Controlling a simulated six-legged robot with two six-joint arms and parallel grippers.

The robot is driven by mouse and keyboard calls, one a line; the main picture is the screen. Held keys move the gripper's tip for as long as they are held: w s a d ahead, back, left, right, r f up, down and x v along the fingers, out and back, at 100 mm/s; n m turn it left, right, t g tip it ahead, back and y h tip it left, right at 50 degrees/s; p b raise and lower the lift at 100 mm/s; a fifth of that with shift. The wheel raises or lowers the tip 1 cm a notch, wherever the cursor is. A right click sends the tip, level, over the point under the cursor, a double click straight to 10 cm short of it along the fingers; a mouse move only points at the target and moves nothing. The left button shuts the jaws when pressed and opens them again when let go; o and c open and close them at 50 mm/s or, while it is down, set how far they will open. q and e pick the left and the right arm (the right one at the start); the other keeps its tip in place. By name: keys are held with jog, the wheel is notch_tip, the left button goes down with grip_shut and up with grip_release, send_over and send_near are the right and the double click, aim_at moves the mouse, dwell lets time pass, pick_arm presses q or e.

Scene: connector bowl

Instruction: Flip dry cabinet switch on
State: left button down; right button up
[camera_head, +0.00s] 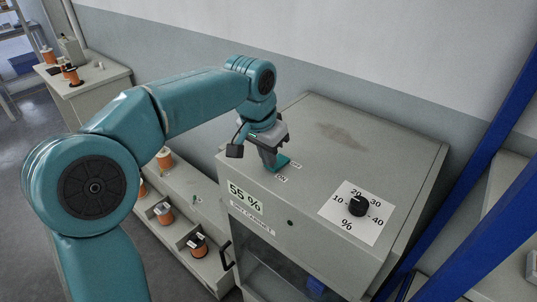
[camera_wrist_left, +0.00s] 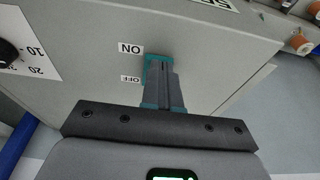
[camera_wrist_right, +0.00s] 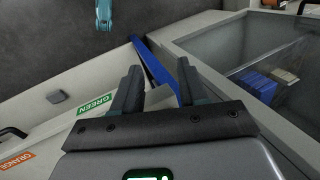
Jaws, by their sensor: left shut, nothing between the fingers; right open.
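The grey dry cabinet (camera_head: 400,150) has a "55 %" label (camera_head: 245,197) on its front edge and a black dial (camera_head: 358,205) on top. My left gripper (camera_head: 274,164) is shut and points down at the cabinet top, by two small labels. My right gripper (camera_wrist_right: 158,82) is open and empty in the right wrist view.
Shelves with orange spools (camera_head: 166,215) stand left of the cabinet. Blue posts (camera_head: 470,180) rise at the right. In the right wrist view, a "GREEN" label (camera_wrist_right: 95,104), an "ORANGE" label (camera_wrist_right: 17,161) and a glass-fronted compartment holding blue items (camera_wrist_right: 258,84) show.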

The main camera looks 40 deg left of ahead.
pick_arm(q)
jog(key=shift+f+b, duration=0.6)
jog(key=shift+b, duration=0.55)
jog(key=shift+s+r+t, duration=0.15)
jog(key=shift+t, duration=0.15)
jog(key=shift+r, duration=0.1)
jog(key=shift+r+p, duration=0.8)
jog(key=shift+p, duration=0.05)
